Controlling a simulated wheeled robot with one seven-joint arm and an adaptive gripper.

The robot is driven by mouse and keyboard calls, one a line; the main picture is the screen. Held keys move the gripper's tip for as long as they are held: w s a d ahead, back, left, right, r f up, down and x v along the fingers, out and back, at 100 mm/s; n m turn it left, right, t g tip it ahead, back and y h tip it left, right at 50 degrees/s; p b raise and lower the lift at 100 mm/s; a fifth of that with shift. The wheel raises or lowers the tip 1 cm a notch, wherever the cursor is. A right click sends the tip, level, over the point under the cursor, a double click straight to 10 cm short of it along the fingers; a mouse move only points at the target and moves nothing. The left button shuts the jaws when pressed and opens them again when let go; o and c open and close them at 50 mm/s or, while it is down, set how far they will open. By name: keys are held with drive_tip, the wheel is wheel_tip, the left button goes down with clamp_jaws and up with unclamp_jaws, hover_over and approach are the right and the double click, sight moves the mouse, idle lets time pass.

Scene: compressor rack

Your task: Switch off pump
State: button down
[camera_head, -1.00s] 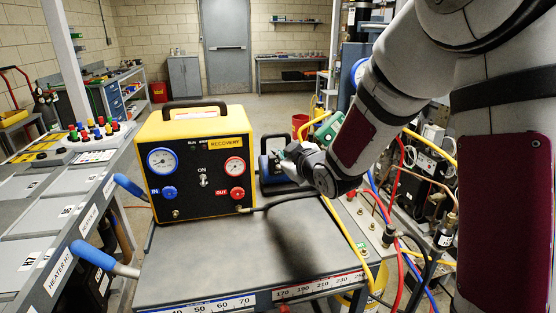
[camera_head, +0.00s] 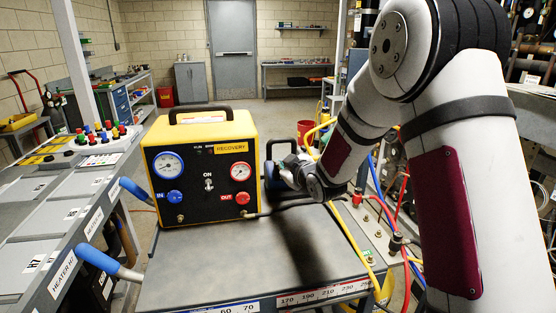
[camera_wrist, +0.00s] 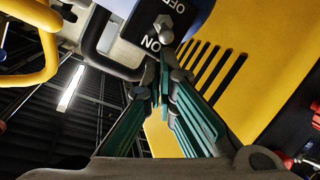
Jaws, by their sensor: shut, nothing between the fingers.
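The blue pump (camera_head: 270,174) stands on the grey cart top just right of the yellow recovery unit, partly hidden by my gripper (camera_head: 288,172). In the wrist view, the pump's black switch plate (camera_wrist: 146,24) shows a silver toggle lever (camera_wrist: 164,28) between the white words OFF and ON. My gripper (camera_wrist: 163,62) is shut and empty, its teal-padded fingers together. The fingertips are close to the lever, on the ON side of the plate. I cannot tell whether they touch it.
The yellow and black recovery unit (camera_head: 207,185), with gauges, knobs and its own ON toggle, is close beside my gripper. Its slotted yellow side (camera_wrist: 250,60) fills the wrist view's right. Hoses run at the right. The cart top's front (camera_head: 235,265) is clear.

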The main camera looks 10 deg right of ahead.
drive_tip(key=shift+s+d+f+b, duration=0.1)
drive_tip(key=shift+f+b, duration=0.15)
drive_tip(key=shift+b, duration=0.35)
